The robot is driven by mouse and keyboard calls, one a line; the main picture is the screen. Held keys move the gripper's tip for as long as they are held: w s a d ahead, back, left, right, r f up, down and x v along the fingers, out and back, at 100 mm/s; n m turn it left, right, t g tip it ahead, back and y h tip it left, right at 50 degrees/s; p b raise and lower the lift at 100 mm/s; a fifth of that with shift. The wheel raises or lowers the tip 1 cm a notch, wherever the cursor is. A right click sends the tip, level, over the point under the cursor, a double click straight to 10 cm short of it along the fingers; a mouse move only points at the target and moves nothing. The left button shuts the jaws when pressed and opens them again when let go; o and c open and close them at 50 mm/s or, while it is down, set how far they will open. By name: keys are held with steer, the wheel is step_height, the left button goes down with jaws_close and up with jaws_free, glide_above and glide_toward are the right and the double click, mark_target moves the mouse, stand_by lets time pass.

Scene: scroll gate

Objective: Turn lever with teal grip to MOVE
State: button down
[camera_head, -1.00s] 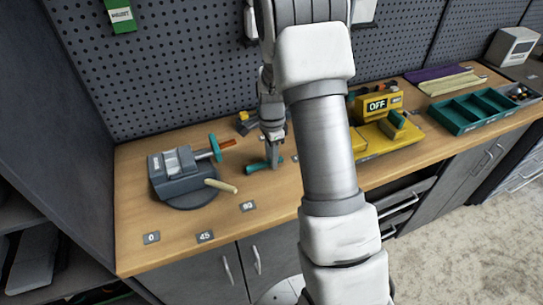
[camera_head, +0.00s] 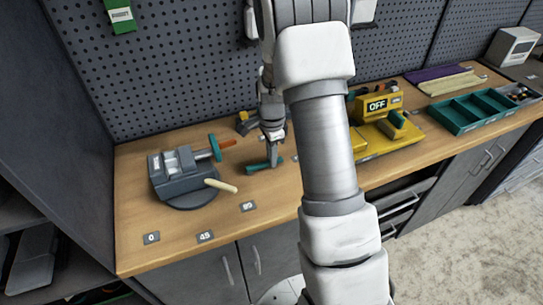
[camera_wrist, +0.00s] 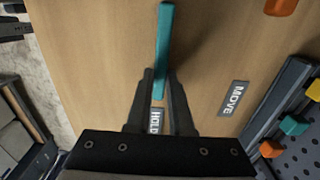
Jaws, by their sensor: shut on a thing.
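The lever's teal grip (camera_wrist: 165,35) runs lengthwise through the upper middle of the wrist view, over the wooden bench. My gripper (camera_wrist: 161,73) has its two dark fingers on either side of the grip and is shut on it. The HOLD label (camera_wrist: 155,121) lies below, partly hidden between the fingers. The MOVE label (camera_wrist: 233,98) lies to the right, apart from the grip. In the head view my gripper (camera_head: 273,150) points down at the bench and the teal grip (camera_head: 257,166) shows beside it. The lever's pivot is hidden.
A yellow machine (camera_head: 380,108) reading OFF stands to the right, behind my arm. A perforated panel (camera_head: 170,70) backs the bench. The bench front (camera_head: 180,245) is mostly clear.

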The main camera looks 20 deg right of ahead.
steer(key=shift+w, duration=0.1)
stand_by(0.7)
steer(key=w+n, duration=0.2)
steer(key=n, duration=0.1)
steer(key=shift+a+b, duration=0.15)
steer(key=shift+b, duration=0.25)
steer(key=n, duration=0.1)
steer(key=w+n, duration=0.1)
steer(key=shift+w+a+n, duration=0.25)
steer(key=shift+a+n, duration=0.1)
steer(key=shift+n, duration=0.05)
steer(key=w+n, duration=0.1)
steer(key=a+n+b, duration=0.1)
steer(key=n, duration=0.1)
steer(key=shift+w+a+n, duration=0.2)
steer(key=shift+w+n, duration=0.1)
steer(key=shift+w, duration=0.1)
steer(key=shift+w+a+n, duration=0.3)
steer(key=shift+a+n, duration=0.15)
steer(key=shift+n, duration=0.45)
steer(key=shift+w+a+n, duration=0.25)
steer(key=shift+a+n, duration=0.2)
steer(key=shift+n, duration=0.45)
steer(key=c, duration=0.8)
jaws_free()
steer(key=shift+r, duration=0.1)
